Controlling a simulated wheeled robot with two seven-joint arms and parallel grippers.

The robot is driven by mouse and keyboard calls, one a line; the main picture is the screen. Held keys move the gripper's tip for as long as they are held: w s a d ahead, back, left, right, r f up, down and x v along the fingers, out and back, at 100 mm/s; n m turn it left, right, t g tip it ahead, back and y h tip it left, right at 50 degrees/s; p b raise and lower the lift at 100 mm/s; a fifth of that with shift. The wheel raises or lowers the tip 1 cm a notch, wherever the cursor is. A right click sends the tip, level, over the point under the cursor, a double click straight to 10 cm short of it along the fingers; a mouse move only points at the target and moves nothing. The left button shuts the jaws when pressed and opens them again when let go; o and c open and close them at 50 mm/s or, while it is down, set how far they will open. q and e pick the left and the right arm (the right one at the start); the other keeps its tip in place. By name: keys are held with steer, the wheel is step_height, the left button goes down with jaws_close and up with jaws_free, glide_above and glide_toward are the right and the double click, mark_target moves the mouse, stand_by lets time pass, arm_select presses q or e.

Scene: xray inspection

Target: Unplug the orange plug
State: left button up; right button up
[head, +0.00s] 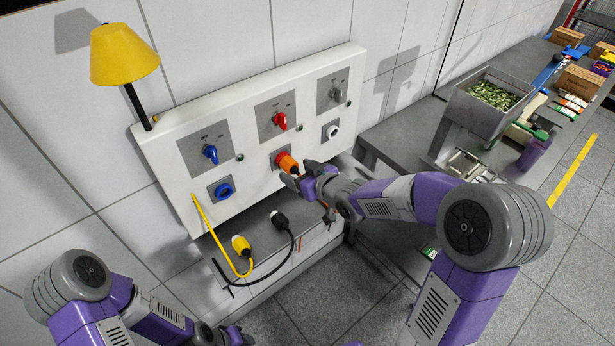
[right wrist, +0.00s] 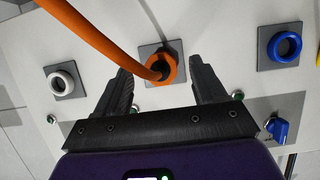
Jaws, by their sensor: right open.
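The orange plug (head: 286,162) sits in the middle socket of the white wall panel (head: 240,185). In the right wrist view the orange plug (right wrist: 162,70) has an orange cable (right wrist: 95,35) running up and left. My right gripper (head: 293,177) is just in front of the plug in the head view. In the right wrist view my right gripper (right wrist: 163,78) is open, with one finger on each side of the plug and gaps visible. Whether the fingertips reach along the plug is hard to tell. My left gripper (head: 236,337) is low at the bottom edge, its jaws unclear.
A red switch (head: 280,121) is above the orange plug. A blue switch (head: 210,153) and blue socket (head: 222,190) are left, a white socket (head: 331,131) right. Yellow (head: 240,245) and black (head: 281,220) loose plugs lie below. A yellow lamp (head: 124,55) stands upper left.

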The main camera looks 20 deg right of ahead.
steer(key=shift+w+a+f, duration=0.2)
steer(key=shift+w+f, duration=0.05)
steer(key=shift+w, duration=0.35)
jaws_close()
steer(key=shift+s, duration=0.1)
stand_by(0.3)
steer(key=shift+s+d, duration=0.1)
steer(key=shift+s, duration=0.1)
steer(key=shift+s+d, duration=0.3)
steer(key=shift+s, duration=0.55)
steer(key=shift+s+d, duration=0.35)
steer(key=shift+s, duration=0.45)
steer(key=shift+s+d, duration=0.3)
steer(key=shift+s, duration=0.55)
